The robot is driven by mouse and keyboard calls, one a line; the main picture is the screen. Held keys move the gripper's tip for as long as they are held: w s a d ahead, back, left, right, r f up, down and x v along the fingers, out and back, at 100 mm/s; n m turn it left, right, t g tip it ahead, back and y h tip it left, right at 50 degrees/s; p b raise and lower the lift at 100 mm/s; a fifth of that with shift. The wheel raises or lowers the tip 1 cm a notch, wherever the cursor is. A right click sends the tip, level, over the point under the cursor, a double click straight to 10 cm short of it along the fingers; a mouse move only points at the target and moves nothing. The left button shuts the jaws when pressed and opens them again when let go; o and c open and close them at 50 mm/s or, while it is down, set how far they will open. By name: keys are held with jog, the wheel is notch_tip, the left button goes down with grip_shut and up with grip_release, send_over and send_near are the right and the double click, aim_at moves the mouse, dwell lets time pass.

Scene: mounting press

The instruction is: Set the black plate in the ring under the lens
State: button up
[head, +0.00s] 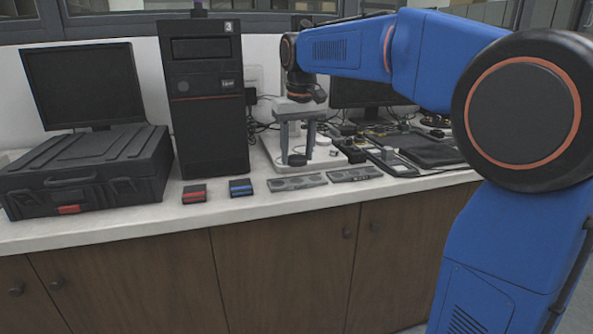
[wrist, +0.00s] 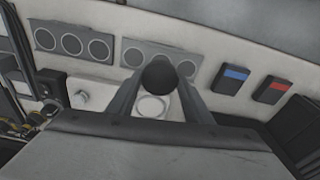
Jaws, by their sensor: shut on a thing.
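My gripper (head: 297,148) points down over the white base (head: 268,150) in the head view. In the wrist view its two grey fingers are shut on the black plate (wrist: 158,75), which looks round and dark between the fingertips. The plate also shows in the head view (head: 297,160), low between the fingers. A pale ring (wrist: 150,106) lies on the white surface just below the plate in the wrist picture, partly covered by the plate and fingers. The plate appears above the surface; I cannot tell the exact gap. The lens cannot be made out.
Two grey trays with round rings (head: 297,182) (head: 354,174) lie at the counter's front edge. A red-striped box (head: 194,194) and a blue-striped box (head: 241,187) lie left of them. A black tower (head: 205,100) and black case (head: 85,170) stand further left. Small parts crowd the right.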

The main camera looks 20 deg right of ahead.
aim_at(297, 181)
jog(key=shift+f, duration=2.6)
jog(key=shift+f, duration=0.15)
jog(key=o, duration=1)
jog(key=r, duration=0.4)
jog(key=s+r, duration=0.1)
jog(key=r, duration=0.7)
jog(key=shift+s+d+r, duration=0.1)
jog(key=shift+s, duration=0.15)
jog(key=s+d+f+t, duration=0.1)
jog(key=s+d+f, duration=0.1)
jog(key=s+f, duration=0.6)
jog(key=s+d+f+t, duration=0.1)
jog(key=s+d+f, duration=0.1)
jog(key=s+f, duration=0.7)
jog(key=s+d+f+m+t, duration=0.1)
jog(key=s+d+f, duration=0.1)
jog(key=s+f, duration=0.6)
jog(key=shift+s+d+f, duration=0.1)
jog(key=shift+s+d, duration=0.05)
jog(key=shift+s, duration=1)
jog(key=shift+s+d+f, duration=0.1)
jog(key=shift+s, duration=1)
jog(key=shift+s+d+f, duration=0.1)
jog(key=shift+s+d, duration=0.05)
jog(key=shift+s, duration=1)
